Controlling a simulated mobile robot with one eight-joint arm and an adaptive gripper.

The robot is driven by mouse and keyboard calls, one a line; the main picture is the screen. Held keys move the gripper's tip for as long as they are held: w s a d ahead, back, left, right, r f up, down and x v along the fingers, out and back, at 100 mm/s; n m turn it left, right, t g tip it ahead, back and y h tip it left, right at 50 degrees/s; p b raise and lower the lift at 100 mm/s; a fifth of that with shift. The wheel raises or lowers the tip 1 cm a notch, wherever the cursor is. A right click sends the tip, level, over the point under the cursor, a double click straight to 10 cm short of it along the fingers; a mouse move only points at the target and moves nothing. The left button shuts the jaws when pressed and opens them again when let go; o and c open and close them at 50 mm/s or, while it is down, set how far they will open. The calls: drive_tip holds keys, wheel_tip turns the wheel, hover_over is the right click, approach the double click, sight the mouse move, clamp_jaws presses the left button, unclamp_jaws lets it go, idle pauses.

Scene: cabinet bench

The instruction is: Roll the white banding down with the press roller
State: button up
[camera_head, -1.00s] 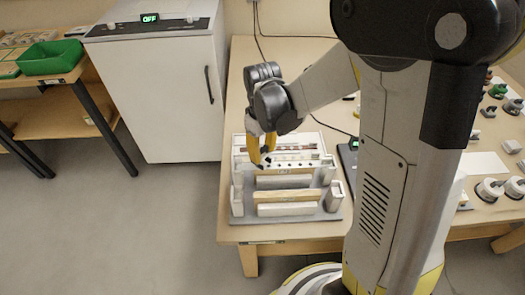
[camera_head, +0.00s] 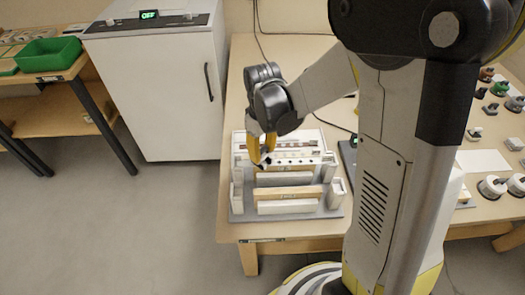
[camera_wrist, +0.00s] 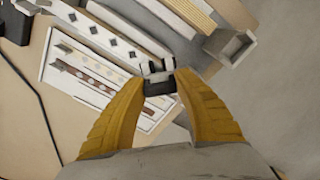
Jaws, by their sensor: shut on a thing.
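My gripper (camera_head: 262,156) hangs over the back part of the grey fixture (camera_head: 237,212) near the bench's left end. Its yellow fingers are shut on a small white-and-dark tool, seemingly the press roller (camera_wrist: 158,76), in the wrist view. In that view the roller is over or beside a white panel with a row of dark diamonds (camera_wrist: 112,42); contact cannot be told. Wooden boards (camera_head: 290,192) stand in the fixture with pale strips (camera_head: 287,207) along them. Which strip is the white banding cannot be told clearly.
Small parts and white rolls (camera_head: 492,187) lie on the right of the bench. A white cabinet reading OFF (camera_head: 160,90) stands left, beside a green bin (camera_head: 48,52).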

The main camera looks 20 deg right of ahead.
drive_tip(key=shift+f, duration=0.2)
